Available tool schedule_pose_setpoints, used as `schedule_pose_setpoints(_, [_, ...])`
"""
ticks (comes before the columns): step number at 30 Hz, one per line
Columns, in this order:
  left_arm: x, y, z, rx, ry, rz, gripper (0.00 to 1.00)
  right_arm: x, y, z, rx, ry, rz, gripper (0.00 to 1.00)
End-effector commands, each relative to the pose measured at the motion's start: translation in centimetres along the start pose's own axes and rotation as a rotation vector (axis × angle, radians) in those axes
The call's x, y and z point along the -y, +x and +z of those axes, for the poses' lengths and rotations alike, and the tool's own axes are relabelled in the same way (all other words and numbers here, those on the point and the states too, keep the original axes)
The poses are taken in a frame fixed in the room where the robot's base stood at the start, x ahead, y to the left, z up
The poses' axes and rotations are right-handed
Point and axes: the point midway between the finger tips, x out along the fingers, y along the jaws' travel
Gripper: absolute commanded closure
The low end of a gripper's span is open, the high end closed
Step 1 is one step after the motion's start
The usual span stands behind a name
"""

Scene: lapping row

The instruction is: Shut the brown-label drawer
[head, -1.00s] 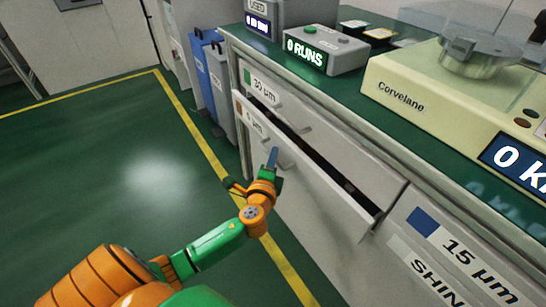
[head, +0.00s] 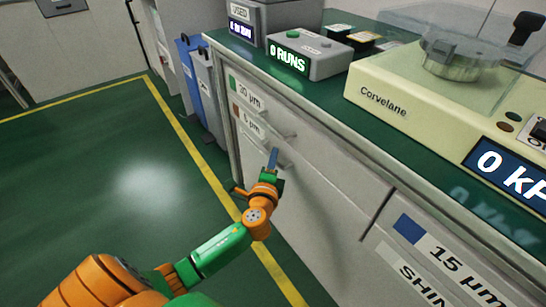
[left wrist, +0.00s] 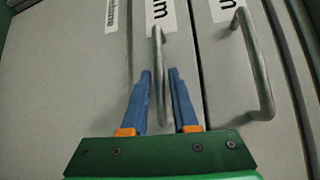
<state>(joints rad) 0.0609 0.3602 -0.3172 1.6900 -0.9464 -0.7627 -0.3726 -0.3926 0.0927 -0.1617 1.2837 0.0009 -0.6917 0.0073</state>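The brown-label drawer (head: 320,195) is the second one down at the left end of the bench. Its front looks flush, or nearly so, with the drawer front above it, and no open interior shows. Its small brown square and label (head: 249,123) are at its left end. My left gripper (head: 273,158) is at this drawer's front. In the left wrist view the two blue fingers (left wrist: 160,85) are spread apart, with the drawer's bar handle (left wrist: 158,60) between them. Finger contact with the handle cannot be told. My right gripper is not in view.
The green-label drawer (head: 315,140) above is shut; its handle also shows in the left wrist view (left wrist: 250,60). The blue-label front (head: 435,260) is to the right. A RUNS box (head: 310,52) and cream machine (head: 400,105) stand on the benchtop. Green floor (head: 90,190) is clear at left.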

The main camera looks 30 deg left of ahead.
Motion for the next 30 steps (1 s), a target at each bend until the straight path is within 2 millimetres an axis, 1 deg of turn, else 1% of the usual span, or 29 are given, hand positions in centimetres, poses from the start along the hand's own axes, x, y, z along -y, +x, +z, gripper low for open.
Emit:
schedule_pose_setpoints(1, [0.2,-1.1,0.0,-0.003,-0.002,0.004,0.73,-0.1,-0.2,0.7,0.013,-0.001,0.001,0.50])
schedule_pose_setpoints(3, [0.1,-2.7,0.0,-0.002,-0.002,0.006,0.73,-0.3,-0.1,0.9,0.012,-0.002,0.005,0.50])
schedule_pose_setpoints(6, [0.0,-4.7,0.0,-0.002,-0.002,0.007,0.73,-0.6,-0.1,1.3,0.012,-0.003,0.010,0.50])
schedule_pose_setpoints(9, [-0.1,-5.8,0.1,0.000,-0.001,0.007,0.73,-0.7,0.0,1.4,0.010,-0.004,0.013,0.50])
schedule_pose_setpoints(12, [-0.1,-6.1,0.1,0.001,-0.002,0.005,0.73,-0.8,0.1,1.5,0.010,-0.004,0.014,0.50])
schedule_pose_setpoints(23, [-0.4,-6.0,0.0,0.000,-0.005,0.012,0.73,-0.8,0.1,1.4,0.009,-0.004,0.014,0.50])
schedule_pose_setpoints(25, [-2.2,-6.0,0.0,-0.004,-0.032,0.068,0.73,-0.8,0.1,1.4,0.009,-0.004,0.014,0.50])
schedule_pose_setpoints(26, [-3.8,-6.1,-0.1,-0.007,-0.056,0.113,0.73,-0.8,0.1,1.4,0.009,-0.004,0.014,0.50])
schedule_pose_setpoints(28, [-9.0,-6.8,-0.3,-0.008,-0.145,0.271,0.73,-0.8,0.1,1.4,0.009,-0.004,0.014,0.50])
schedule_pose_setpoints(29, [-11.7,-7.5,-0.3,-0.002,-0.198,0.354,0.73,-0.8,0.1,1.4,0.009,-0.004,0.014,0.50])
schedule_pose_setpoints(30, [-15.4,-8.8,-0.4,0.014,-0.274,0.469,0.73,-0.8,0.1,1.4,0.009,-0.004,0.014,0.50])
